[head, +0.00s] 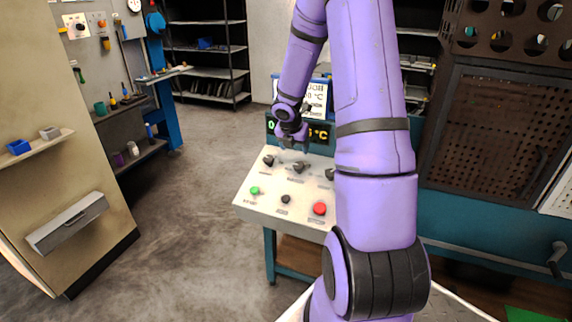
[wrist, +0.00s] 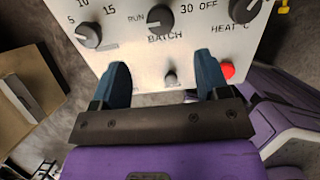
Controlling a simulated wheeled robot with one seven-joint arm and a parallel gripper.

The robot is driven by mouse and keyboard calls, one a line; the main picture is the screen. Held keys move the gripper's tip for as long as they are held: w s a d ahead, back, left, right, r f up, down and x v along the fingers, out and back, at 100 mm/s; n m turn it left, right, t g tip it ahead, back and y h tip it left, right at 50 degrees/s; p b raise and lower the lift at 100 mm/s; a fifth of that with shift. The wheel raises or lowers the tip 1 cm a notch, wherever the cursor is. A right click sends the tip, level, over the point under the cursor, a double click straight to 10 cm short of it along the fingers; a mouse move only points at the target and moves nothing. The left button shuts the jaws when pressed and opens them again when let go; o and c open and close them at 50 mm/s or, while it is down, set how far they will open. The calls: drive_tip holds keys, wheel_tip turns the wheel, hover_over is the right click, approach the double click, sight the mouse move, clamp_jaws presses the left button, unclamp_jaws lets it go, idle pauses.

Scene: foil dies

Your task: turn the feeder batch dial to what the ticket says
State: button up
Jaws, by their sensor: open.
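The feeder batch dial (wrist: 160,18) is the black middle knob above the word BATCH in the wrist view; it is also on the sloped panel in the head view (head: 299,167). Its pointer is too dark to read. My gripper (head: 294,146) is open and empty over the panel. In the wrist view its blue fingertips (wrist: 163,72) lie below the dial, apart from it. A white sheet with print (head: 314,97), perhaps the ticket, stands behind the panel. My arm hides part of it and its text is unclear.
Other black dials flank it, left (wrist: 88,35) and right (wrist: 243,10), the right one near HEAT °C. The panel (head: 245,201) also bears a green button (head: 255,190), a small black knob (head: 285,199) and a red button (head: 320,208). A display (head: 318,133) stands behind.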

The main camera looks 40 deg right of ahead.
sight(299, 165)
drive_tip(key=x, duration=1)
drive_tip(key=shift+d+f, duration=0.15)
drive_tip(key=shift+f, duration=0.05)
drive_tip(key=c, duration=0.9)
drive_tip(key=shift+m, duration=0.4)
drive_tip(key=m, duration=0.5)
drive_tip(key=shift+m+g, duration=0.3)
drive_tip(key=shift+m, duration=0.1)
drive_tip(key=m, duration=0.5)
drive_tip(key=shift+m, duration=0.3)
